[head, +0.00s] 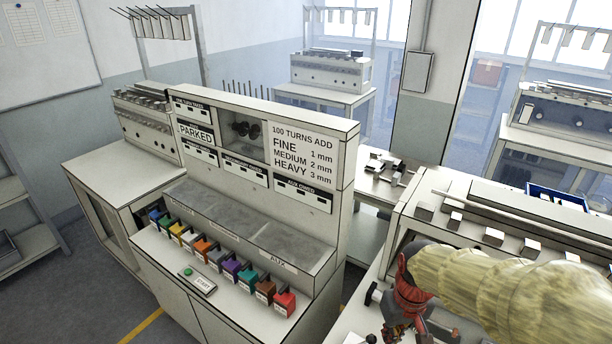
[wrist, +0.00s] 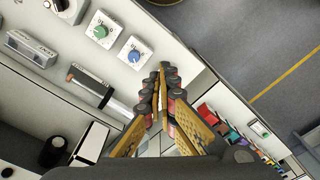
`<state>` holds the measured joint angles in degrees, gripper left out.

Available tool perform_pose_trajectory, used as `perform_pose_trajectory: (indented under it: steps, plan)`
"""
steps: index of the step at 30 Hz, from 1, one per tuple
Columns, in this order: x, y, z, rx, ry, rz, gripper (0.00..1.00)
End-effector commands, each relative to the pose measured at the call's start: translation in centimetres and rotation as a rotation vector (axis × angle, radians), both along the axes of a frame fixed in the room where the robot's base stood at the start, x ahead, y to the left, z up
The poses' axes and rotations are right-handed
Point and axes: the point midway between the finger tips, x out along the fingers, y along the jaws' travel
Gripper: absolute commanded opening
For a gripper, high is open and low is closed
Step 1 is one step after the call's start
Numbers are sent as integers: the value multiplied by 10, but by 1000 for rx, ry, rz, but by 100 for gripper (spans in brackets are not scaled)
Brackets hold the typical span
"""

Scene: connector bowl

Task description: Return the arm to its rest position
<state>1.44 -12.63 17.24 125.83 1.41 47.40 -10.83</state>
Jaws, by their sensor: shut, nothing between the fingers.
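My gripper (wrist: 163,72) is shut and empty in the wrist view, its two fingers meeting at the tips. In the head view my gripper (head: 398,330) is at the lower right, partly cut off by the bottom edge. My arm, in a pale yellow cover, reaches in from the right edge over the machine bench. The gripper is beside the front of that bench, to the right of the console with the coloured blocks. The fingertips are hard to make out in the head view.
A console (head: 345,150) with a sign panel stands in the middle. A row of coloured blocks (head: 230,270) and a green button (head: 188,271) sit on its front ledge. A machine (head: 480,215) lies close under my arm. Green and blue knobs (wrist: 100,31) show in the wrist view. Floor is open at left.

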Motion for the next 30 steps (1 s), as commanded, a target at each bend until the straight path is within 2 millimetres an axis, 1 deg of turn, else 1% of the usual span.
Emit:
perform_pose_trajectory:
  steps: [1,6,9,12,15,19,30]
  plan:
    - [-11,0,7,-1,-31,-35,0]
    - [-51,1,33,2,-142,-140,0]
    - [-72,2,44,7,-219,-166,0]
    - [-86,2,54,11,-303,-160,0]
    - [-93,3,64,16,-379,-155,0]
    - [-96,4,75,21,-444,-151,0]
    - [-96,4,76,22,-451,-148,0]
